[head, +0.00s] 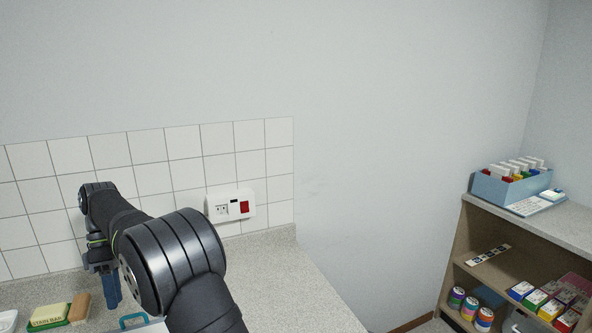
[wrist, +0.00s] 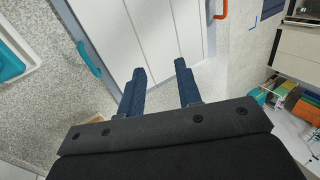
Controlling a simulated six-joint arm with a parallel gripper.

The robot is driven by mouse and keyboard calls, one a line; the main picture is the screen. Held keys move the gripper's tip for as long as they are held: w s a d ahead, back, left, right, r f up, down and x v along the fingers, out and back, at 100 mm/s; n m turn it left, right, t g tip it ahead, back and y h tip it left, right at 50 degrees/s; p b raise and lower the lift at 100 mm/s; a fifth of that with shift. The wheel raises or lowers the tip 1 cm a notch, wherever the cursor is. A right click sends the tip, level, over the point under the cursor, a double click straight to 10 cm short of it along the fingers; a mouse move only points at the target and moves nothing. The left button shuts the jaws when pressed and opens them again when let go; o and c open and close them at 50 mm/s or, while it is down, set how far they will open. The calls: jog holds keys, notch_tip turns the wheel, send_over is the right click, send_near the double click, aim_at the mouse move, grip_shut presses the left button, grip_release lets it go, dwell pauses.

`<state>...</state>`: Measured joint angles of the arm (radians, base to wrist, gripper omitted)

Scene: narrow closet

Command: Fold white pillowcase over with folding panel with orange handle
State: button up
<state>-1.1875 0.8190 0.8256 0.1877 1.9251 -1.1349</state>
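A folding board (wrist: 150,30) with pale panels and grey edges lies on the counter in the wrist view. Its orange handle (wrist: 222,10) stands out from the right edge, at the top of that view. A teal handle (wrist: 88,58) is on its left edge and also shows at the bottom of the head view (head: 133,320). I cannot tell the white pillowcase apart from the pale panels. My gripper (wrist: 160,68) has its blue fingers apart, with nothing seen between them, in front of the board in the wrist view. In the head view my gripper (head: 109,290) points down at the left.
A stain bar box (head: 48,315) lies on the speckled counter (head: 280,285) at the left. A white tray (wrist: 38,50) holds something teal. A socket box (head: 231,205) is on the tiled wall. A stocked shelf (head: 500,215) stands at the right.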

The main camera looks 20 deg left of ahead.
jog(key=x, duration=1.1)
jog(key=s+d, duration=1.2)
jog(key=s, duration=0.1)
jog(key=shift+d+r, duration=0.1)
jog(key=shift+d, duration=0.3)
jog(key=shift+s+d+f+t+y, duration=0.2)
jog(key=shift+d+f+t+y, duration=0.1)
jog(key=shift+f+t+y, duration=0.4)
jog(key=shift+r, duration=0.1)
grip_shut()
